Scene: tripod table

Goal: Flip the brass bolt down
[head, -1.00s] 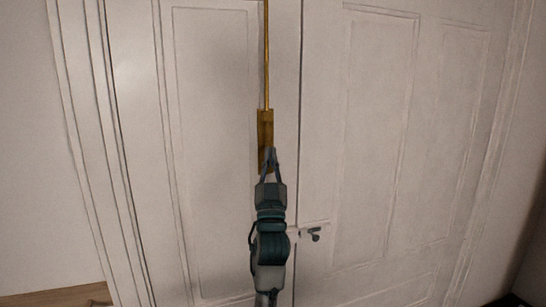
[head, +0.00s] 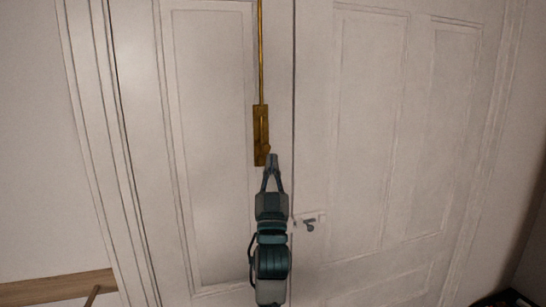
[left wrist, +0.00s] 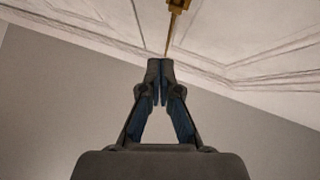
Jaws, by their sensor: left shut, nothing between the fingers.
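The brass bolt (head: 260,135) is a flat brass plate with a long thin rod running up from it, fixed on the white double door left of the seam. A small knob (head: 265,149) shows at the plate's lower right. My left gripper (head: 272,158) is shut and empty, its fingertips pointing up just below and right of the knob; I cannot tell if they touch it. In the left wrist view the shut fingertips (left wrist: 160,63) lie below the brass bolt (left wrist: 178,5), which is cut off at the top edge. My right gripper is not in view.
The white panelled door (head: 375,150) fills most of the head view. A door handle (head: 309,225) sticks out right of my left gripper. A wooden edge (head: 58,288) is at the lower left, and a dark object (head: 503,300) is at the lower right.

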